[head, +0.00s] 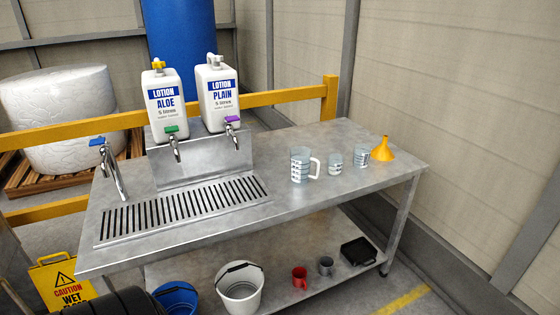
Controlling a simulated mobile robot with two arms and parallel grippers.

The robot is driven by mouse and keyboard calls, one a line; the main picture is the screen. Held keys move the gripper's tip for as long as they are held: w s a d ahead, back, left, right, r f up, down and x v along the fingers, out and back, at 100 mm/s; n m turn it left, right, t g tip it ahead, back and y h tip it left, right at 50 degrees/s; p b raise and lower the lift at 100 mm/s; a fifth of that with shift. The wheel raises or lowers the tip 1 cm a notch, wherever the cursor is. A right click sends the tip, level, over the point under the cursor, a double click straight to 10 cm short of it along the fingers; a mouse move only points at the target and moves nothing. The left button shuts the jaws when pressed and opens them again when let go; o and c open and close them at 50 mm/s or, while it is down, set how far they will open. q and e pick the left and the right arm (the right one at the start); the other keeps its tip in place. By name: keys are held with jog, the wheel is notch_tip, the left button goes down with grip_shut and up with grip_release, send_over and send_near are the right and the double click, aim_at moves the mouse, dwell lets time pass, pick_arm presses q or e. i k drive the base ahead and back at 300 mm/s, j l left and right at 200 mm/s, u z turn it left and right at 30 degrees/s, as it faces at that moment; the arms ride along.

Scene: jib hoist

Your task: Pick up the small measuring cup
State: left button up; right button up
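Three clear measuring vessels with dark markings stand upright in a row on the right half of the steel table (265,219). The left one is a larger measuring jug (301,166) with a white handle on its right. Right of it are two smaller handleless cups, a middle cup (335,162) and a right cup (361,157). They are close in size, and I cannot tell for certain which is the small measuring cup.
A yellow funnel (383,151) stands right of the cups. Lotion bottles, ALOE (165,102) and PLAIN (217,92), stand above taps and a drain grate (182,211). The lower shelf holds a white bucket (240,288) and red mug (300,278). The table front is clear.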

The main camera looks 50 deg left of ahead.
aim_at(335, 165)
jog(key=u, duration=1.1)
jog(key=i+z, duration=0.25)
jog(key=i, duration=0.5)
